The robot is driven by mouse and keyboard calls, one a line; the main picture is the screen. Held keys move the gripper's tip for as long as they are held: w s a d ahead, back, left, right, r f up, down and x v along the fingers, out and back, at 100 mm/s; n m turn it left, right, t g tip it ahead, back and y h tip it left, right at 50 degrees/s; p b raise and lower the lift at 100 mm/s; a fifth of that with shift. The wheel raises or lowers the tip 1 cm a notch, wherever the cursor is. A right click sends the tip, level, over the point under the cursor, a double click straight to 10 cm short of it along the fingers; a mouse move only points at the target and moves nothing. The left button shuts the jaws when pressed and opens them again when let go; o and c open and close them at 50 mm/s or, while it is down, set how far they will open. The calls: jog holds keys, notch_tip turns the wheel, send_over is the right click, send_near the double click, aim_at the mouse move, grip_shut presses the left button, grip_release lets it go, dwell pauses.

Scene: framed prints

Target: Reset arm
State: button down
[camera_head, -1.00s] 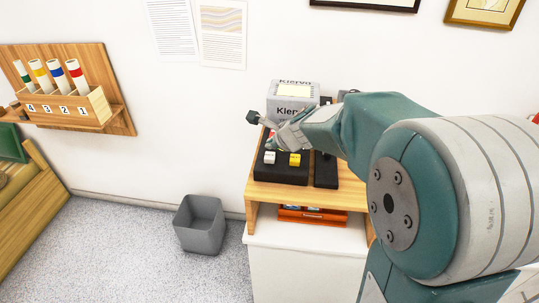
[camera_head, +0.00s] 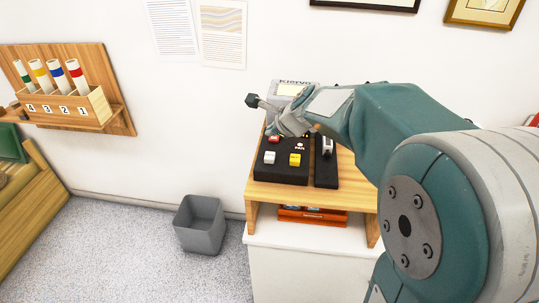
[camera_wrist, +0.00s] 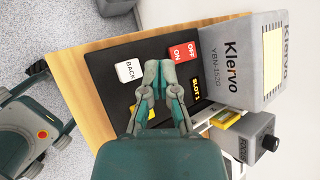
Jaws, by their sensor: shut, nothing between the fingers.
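My gripper (camera_wrist: 159,68) is shut and empty in the wrist view, its fingertips together over the black control panel. In the head view my gripper (camera_head: 272,131) is above the back of the same black panel (camera_head: 270,176). The wrist view shows a white BACK switch (camera_wrist: 128,71) and a red OFF/ON switch (camera_wrist: 184,50) on either side of the fingertips. A yellow switch (camera_wrist: 225,117) is partly hidden by my gripper. I cannot tell whether the fingers touch the panel.
A grey Klervo box (camera_wrist: 240,62) stands behind the panel on a wooden stand (camera_head: 258,195). An orange item (camera_head: 312,216) lies on the shelf below. A grey bin (camera_head: 199,224) stands on the floor at left. A wooden wall rack (camera_head: 70,107) holds several coloured tubes.

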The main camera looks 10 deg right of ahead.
jog(key=s+n+g+h, duration=0.3)
jog(key=s+n, duration=2)
jog(key=s, duration=0.5)
jog(key=shift+s+a+r, duration=0.15)
jog(key=shift+s, duration=0.2)
jog(key=shift+w, duration=0.1)
dwell(2.4)
